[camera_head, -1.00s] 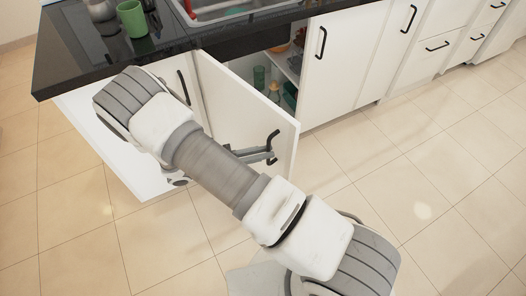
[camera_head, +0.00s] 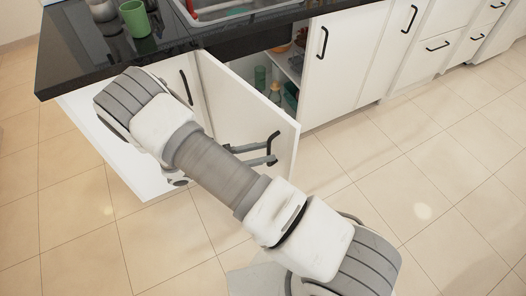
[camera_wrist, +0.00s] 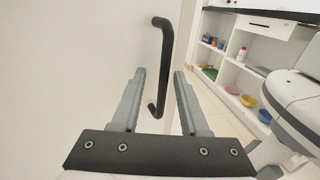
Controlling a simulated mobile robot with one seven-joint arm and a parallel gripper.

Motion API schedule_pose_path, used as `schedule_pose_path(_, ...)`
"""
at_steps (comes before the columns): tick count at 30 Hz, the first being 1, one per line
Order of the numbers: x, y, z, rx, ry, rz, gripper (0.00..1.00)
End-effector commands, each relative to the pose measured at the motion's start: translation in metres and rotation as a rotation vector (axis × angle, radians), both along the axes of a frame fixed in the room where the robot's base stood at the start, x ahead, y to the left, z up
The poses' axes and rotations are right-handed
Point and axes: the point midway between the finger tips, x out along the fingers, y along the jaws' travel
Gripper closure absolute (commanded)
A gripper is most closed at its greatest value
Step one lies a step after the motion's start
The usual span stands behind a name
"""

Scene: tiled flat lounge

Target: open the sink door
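The sink door (camera_head: 232,100) is a white cabinet door under the sink (camera_head: 262,8). It stands partly open, swung out from the cabinet front, with shelves and items showing behind it. Its black bar handle (camera_head: 273,146) is near the free edge. My gripper (camera_head: 268,153) is at the handle on the door's outer side. In the wrist view, the fingers of my gripper (camera_wrist: 160,74) are apart, with the handle (camera_wrist: 166,60) upright between them and a gap on each side. The white door face (camera_wrist: 70,70) fills the left of that view.
The dark counter (camera_head: 70,60) holds a green mug (camera_head: 134,20) at its left end. A closed white door (camera_head: 340,60) stands right of the opening. Tiled floor (camera_head: 430,190) is clear at right. The wrist view shows shelves with bowls (camera_wrist: 248,101).

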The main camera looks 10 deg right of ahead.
Motion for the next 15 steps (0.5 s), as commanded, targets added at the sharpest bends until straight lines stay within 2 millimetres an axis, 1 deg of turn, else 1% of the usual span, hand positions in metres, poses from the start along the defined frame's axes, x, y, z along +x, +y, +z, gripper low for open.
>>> schedule_pose_path(11, -0.001, 0.0, 0.0, -0.003, 0.002, -0.004, 0.56)
schedule_pose_path(15, -0.001, 0.01, 0.0, -0.002, 0.002, -0.002, 0.56)
